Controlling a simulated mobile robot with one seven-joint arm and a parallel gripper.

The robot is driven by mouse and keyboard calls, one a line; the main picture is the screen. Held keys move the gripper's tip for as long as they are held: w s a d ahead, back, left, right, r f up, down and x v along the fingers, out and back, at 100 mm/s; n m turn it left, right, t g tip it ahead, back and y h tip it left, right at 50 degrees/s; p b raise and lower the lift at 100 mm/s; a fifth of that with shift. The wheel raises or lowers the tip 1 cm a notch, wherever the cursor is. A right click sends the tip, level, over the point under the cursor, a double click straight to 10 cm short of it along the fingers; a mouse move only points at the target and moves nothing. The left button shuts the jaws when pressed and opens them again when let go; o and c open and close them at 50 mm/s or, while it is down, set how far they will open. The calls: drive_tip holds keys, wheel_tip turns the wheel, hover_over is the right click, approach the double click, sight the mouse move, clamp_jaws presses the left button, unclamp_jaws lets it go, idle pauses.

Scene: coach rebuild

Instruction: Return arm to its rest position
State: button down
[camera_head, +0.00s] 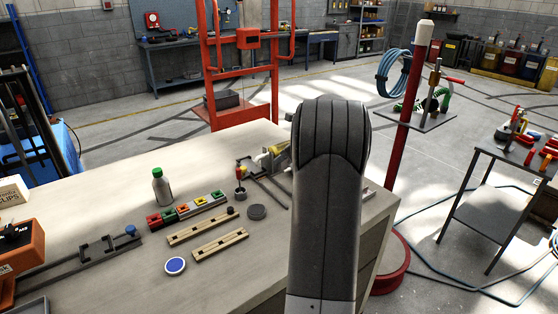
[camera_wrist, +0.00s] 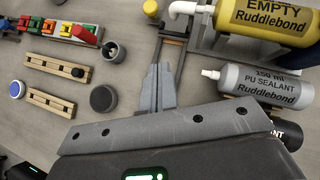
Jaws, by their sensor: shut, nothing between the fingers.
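In the wrist view my gripper (camera_wrist: 158,72) shows its two grey fingers together, with nothing between them. It is above the workbench, over a dark metal clamp (camera_wrist: 172,45); I cannot tell how high. In the head view my dark grey arm (camera_head: 330,180) rises in front of the bench's right end and hides my gripper. A yellow bottle marked EMPTY (camera_wrist: 265,22) and a grey PU sealant bottle (camera_wrist: 258,86) lie close to the right of the fingers.
A red post (camera_head: 408,110) stands right of my arm.

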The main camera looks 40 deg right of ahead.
idle(0.3)
drive_tip(key=s+a+r+n+g, duration=0.1)
drive_tip(key=s+a+r+n, duration=0.3)
drive_tip(key=a, duration=0.4)
drive_tip(key=s+a+r+n+g, duration=0.1)
drive_tip(key=s+a+r+n, duration=0.15)
drive_tip(key=a+n, duration=0.4)
drive_tip(key=s+a+r+n+g, duration=0.1)
drive_tip(key=s+a+r+n, duration=0.25)
drive_tip(key=a, duration=0.65)
drive_tip(key=s+a+f+n+h, duration=0.1)
drive_tip(key=s+a+n+h, duration=0.1)
drive_tip(key=s+a+n, duration=0.4)
drive_tip(key=s+a+f+n+h, duration=0.1)
drive_tip(key=s+a+f+n, duration=0.1)
drive_tip(key=s+a+n, duration=0.4)
drive_tip(key=s+n, duration=0.4)
drive_tip(key=s, duration=0.6)
drive_tip(key=shift+n+h, duration=0.4)
drive_tip(key=shift+r, duration=0.1)
